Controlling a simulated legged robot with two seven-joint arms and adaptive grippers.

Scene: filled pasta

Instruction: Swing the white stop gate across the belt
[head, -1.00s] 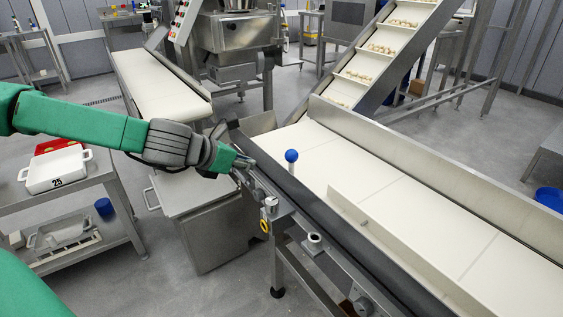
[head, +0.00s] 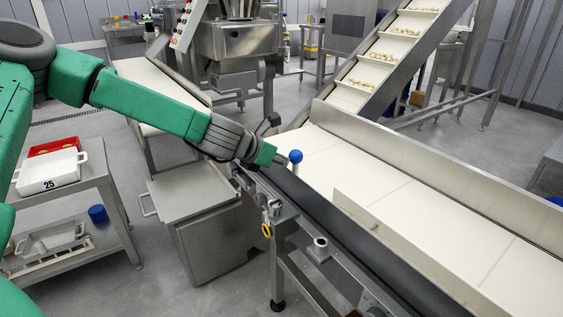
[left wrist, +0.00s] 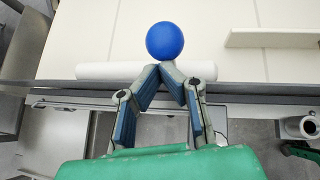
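A blue ball knob (head: 295,156) stands on a short white post at the near edge of the belt (head: 355,165). In the left wrist view the knob (left wrist: 172,42) is just past my fingertips. A white bar (left wrist: 105,71), which looks like the stop gate, lies along the belt's near edge there; in the head view my gripper hides most of that spot. My left gripper (head: 280,157) is right beside the knob post. In the left wrist view its fingers (left wrist: 167,68) converge, tips together; I cannot tell whether they touch the post. My right gripper is out of view.
A low white guide plate (head: 400,243) runs along the belt toward the front right. A dark side rail (head: 330,215) edges the belt. A steel bin (head: 200,215) stands below my left arm. A cart at left holds a white tray (head: 48,172).

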